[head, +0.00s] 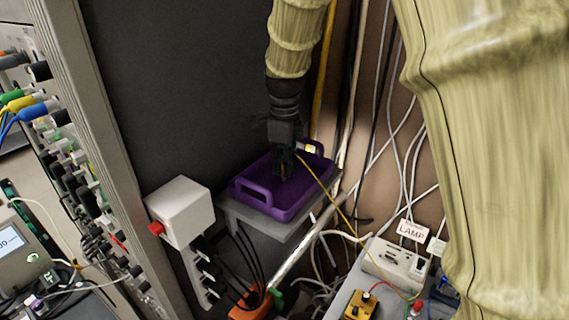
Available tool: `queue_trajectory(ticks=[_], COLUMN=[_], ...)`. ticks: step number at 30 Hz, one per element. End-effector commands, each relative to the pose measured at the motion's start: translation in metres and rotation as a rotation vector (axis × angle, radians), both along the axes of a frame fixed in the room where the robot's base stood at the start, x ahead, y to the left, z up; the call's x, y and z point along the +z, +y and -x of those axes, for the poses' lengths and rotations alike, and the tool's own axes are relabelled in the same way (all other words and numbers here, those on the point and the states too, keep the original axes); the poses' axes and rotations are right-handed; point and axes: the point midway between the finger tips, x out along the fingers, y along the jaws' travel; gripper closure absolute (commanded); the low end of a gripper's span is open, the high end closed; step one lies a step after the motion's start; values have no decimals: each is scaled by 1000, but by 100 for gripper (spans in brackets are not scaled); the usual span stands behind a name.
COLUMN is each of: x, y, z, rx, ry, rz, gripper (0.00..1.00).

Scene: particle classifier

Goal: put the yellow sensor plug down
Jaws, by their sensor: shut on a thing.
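My gripper (284,172) points down into a purple tray (262,196) on a grey shelf. It is shut on the yellow sensor plug (283,170), of which only a small yellowish bit shows between the dark fingers. A thin yellow cable (325,192) runs from near the gripper over the tray's right rim and down to the equipment at lower right. The fingertips are close above or at the tray floor; I cannot tell whether the plug touches it.
The grey shelf (262,224) juts from a dark panel. A white box with a red button (181,212) stands left of it. A rack full of connectors (75,150) lines the left. Loose cables hang behind, and a unit labelled LAMP (396,262) sits lower right.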

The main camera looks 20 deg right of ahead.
Motion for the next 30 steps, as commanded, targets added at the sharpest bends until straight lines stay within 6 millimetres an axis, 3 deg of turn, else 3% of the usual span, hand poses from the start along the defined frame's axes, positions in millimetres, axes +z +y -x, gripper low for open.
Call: queue_trajectory(ticks=[11, 12, 15, 25, 30], x=[-6, -6, -6, -5, 5], y=[0, 0, 0, 0, 0], z=[0, 0, 0, 0, -1], rx=[0, 0, 0, 0, 0], ry=[-1, -1, -1, -1, -3], rz=[1, 0, 0, -1, 1], gripper=[100, 81, 62, 61, 61])
